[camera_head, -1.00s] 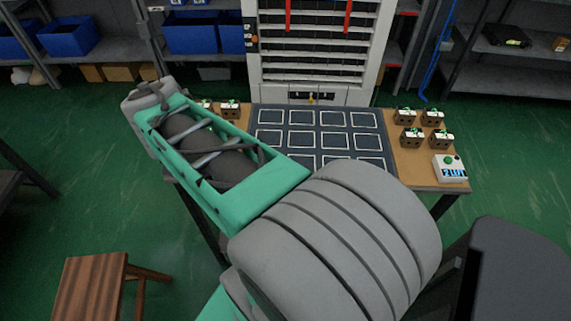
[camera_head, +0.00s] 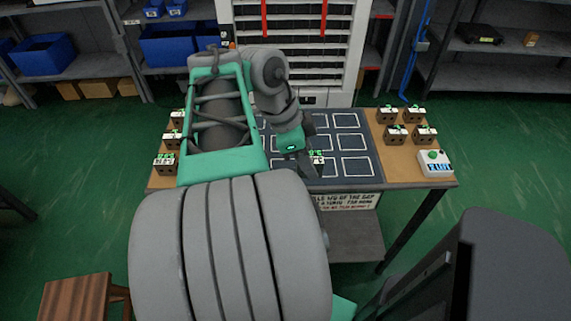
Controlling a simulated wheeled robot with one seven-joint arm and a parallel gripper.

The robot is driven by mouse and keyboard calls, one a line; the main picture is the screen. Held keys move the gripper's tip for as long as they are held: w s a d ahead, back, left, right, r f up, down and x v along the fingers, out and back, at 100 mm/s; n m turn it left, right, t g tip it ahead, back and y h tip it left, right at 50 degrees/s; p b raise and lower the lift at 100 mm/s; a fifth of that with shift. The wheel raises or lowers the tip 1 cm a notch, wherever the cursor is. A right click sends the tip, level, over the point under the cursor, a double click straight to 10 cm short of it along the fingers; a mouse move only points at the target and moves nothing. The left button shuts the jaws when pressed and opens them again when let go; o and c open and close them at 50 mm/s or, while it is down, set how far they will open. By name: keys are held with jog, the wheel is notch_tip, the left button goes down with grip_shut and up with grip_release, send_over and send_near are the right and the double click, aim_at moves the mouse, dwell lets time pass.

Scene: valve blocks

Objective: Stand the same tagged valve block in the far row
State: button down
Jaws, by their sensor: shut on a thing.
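A tagged valve block (camera_head: 317,159), small and dark with green on top and a pale tag, is at my gripper (camera_head: 307,152). My gripper is shut on it over the dark mat (camera_head: 376,176), around the middle or near row. Whether the block touches the mat cannot be told. The mat has rows of white-outlined squares; squares of the far row (camera_head: 347,121) show bare to the right of my arm. My arm hides much of the mat's left side.
Brown valve blocks stand at the table's left, one near the front (camera_head: 165,163), and several at the right (camera_head: 395,134). A slatted white cabinet (camera_head: 345,60) stands behind the table.

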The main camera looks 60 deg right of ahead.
jog(key=w+d+f, duration=0.2)
jog(key=w+f, duration=0.1)
jog(key=w+d+f, duration=0.2)
jog(key=w+d, duration=0.1)
jog(key=w+d+f, duration=0.2)
jog(key=w+f, duration=0.1)
jog(key=shift+d+f+b, duration=0.3)
jog(key=shift+w+d+f, duration=0.1)
jog(key=shift+f, duration=0.8)
jog(key=shift+w+d+f, duration=0.1)
jog(key=shift+f, duration=0.75)
jog(key=shift+f, duration=0.2)
jog(key=c, duration=0.9)
grip_release()
jog(key=shift+a, duration=0.1)
